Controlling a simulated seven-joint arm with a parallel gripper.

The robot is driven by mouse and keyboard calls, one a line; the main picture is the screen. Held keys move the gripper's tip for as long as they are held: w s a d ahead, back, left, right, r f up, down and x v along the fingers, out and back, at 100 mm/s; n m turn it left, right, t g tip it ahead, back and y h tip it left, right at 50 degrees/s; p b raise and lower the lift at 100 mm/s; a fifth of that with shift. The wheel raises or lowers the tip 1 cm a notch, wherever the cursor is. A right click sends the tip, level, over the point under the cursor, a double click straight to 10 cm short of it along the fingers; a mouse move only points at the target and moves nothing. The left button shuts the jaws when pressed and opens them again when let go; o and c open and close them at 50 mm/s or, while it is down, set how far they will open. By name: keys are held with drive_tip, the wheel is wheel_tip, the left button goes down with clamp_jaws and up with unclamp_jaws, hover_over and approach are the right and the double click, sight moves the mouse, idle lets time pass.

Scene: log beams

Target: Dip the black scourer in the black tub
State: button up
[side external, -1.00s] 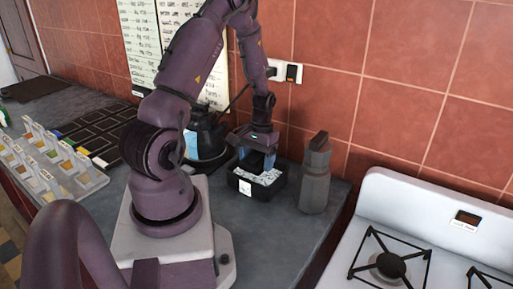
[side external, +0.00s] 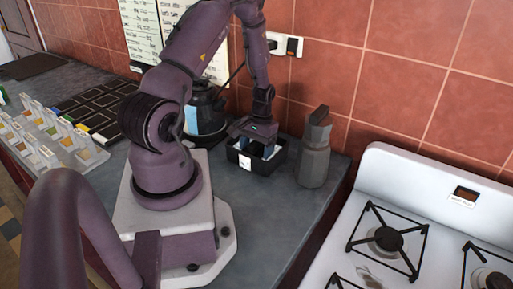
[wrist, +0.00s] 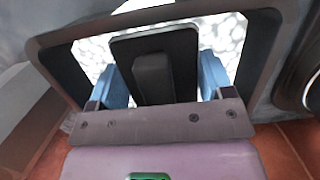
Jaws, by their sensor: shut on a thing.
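The black tub (side external: 268,167) stands on the counter with a white label on its front. In the wrist view its dark rim (wrist: 45,62) frames a white, foam-like content. My gripper (side external: 265,150) points down into the tub, with its fingers below rim level. In the wrist view my gripper (wrist: 158,82) has its two blue fingers on either side of the black scourer (wrist: 182,50), shut on its raised grip. The scourer's flat plate lies over the white content. I cannot tell whether its underside touches it. The scourer is hard to make out in the side view.
A grey bottle (side external: 314,150) stands close to the right of the tub. A dark kettle (side external: 207,112) stands behind it to the left. The tiled wall (side external: 340,70) is behind, and a white stove (side external: 420,200) is at right. Counter in front of the tub is clear.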

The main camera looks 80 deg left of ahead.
sight(255, 142)
drive_tip(key=shift+f, duration=0.5)
idle(1.5)
drive_tip(key=shift+r, duration=3.6)
drive_tip(key=shift+r, duration=0.1)
wheel_tip(255, 142, up, 17)
drive_tip(key=w+d+m, duration=0.1)
drive_tip(key=w+d, duration=0.2)
drive_tip(key=d, duration=0.1)
drive_tip(key=w+d+m, duration=0.2)
drive_tip(key=w+d, duration=0.2)
drive_tip(key=w+d+m, duration=0.2)
drive_tip(key=w+d, duration=0.1)
drive_tip(key=d, duration=0.1)
drive_tip(key=shift+w+d+f+y, duration=0.2)
drive_tip(key=shift+f+y, duration=0.1)
drive_tip(key=shift+y, duration=0.1)
drive_tip(key=w+d+m, duration=0.4)
drive_tip(key=d, duration=0.8)
drive_tip(key=shift+y, duration=0.4)
drive_tip(key=shift+s+d+f, duration=0.1)
drive_tip(key=shift+d+f, duration=0.15)
drive_tip(key=shift+f, duration=1.05)
drive_tip(key=shift+s+d+f, duration=0.1)
drive_tip(key=shift+d+f, duration=0.1)
drive_tip(key=shift+f, duration=1.05)
